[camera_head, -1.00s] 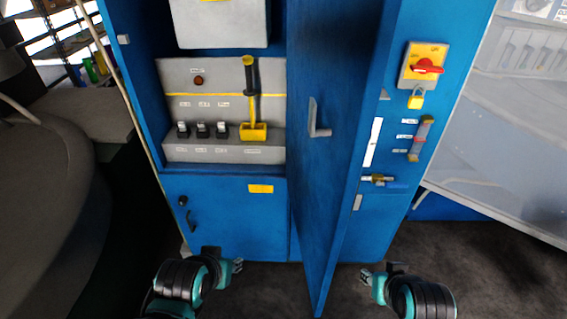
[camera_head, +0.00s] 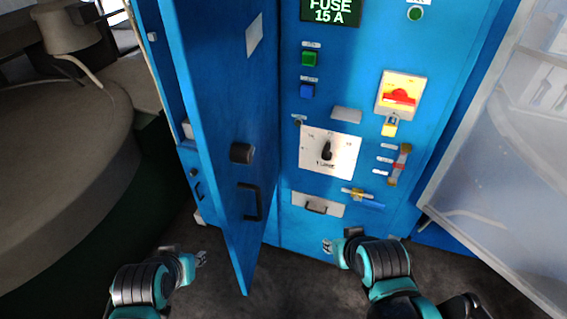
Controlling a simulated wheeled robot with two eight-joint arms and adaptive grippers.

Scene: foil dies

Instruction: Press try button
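Two small push buttons sit one above the other on the blue cabinet's front panel, a green button (camera_head: 309,59) and a blue button (camera_head: 307,91). Each has a small label above it, too small to read, so I cannot tell which is the try button. A dark display (camera_head: 330,11) above them reads "FUSE 15 A". My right gripper (camera_head: 327,246) is low in front of the cabinet, well below the buttons. My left gripper (camera_head: 200,259) is low, left of the door's lower end. Both grippers look empty; their finger gaps are too small to judge.
A blue cabinet door (camera_head: 225,130) stands out towards me, left of the buttons. The panel also holds a round green light or button (camera_head: 415,13), a red rotary switch (camera_head: 400,96), a padlock (camera_head: 389,130) and a dial (camera_head: 327,151). A translucent panel (camera_head: 510,150) stands right.

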